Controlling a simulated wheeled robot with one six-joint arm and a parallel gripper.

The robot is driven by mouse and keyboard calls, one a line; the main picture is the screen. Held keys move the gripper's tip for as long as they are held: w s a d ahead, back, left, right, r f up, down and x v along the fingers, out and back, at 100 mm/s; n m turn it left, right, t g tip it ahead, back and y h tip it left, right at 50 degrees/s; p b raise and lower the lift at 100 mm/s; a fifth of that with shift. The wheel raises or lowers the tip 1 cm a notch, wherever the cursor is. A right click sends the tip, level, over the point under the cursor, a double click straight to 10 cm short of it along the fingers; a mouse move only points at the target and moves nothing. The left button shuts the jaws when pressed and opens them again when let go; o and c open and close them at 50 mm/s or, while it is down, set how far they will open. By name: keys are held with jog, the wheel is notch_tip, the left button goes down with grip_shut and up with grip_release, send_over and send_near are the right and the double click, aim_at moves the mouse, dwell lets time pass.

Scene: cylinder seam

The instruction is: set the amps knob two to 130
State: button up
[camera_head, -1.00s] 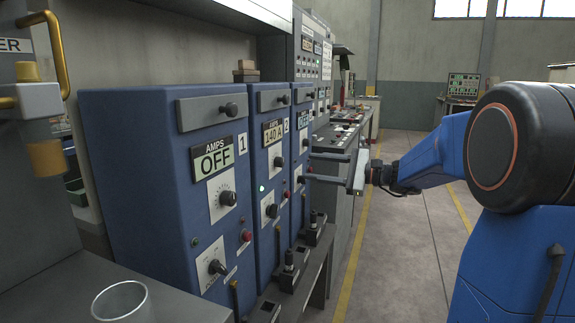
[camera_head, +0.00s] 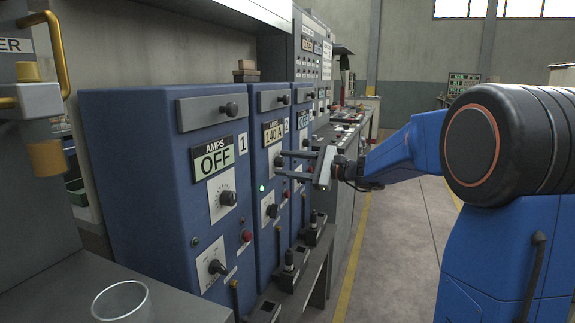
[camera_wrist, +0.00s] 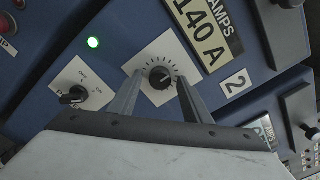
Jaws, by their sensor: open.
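The amps knob two (camera_wrist: 160,77) is a black round knob on a white dial plate, in the wrist view between my two fingertips. It also shows in the head view (camera_head: 278,161), partly behind a finger. Its display (camera_wrist: 207,28) reads 140 A, beside a label with the number 2. My gripper (camera_wrist: 158,90) is open, with one finger on each side of the knob; I cannot tell whether they touch it. In the head view my gripper (camera_head: 282,163) reaches left toward the blue cabinet two (camera_head: 267,98).
A green lamp (camera_wrist: 93,42) and a smaller selector knob (camera_wrist: 73,96) sit on the same panel. Cabinet one (camera_head: 130,170), display OFF, stands nearer. Drawer handles (camera_head: 231,108) and black posts (camera_head: 289,262) stick out. A clear cup (camera_head: 121,300) stands on the near bench.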

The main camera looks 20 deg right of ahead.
jog(key=c, duration=1)
jog(key=shift+n, duration=2.1)
jog(key=shift+c, duration=0.2)
jog(key=o, duration=1)
jog(key=shift+o, duration=0.2)
jog(key=v, duration=1.7)
jog(key=shift+d, duration=0.15)
jog(key=shift+s, duration=0.15)
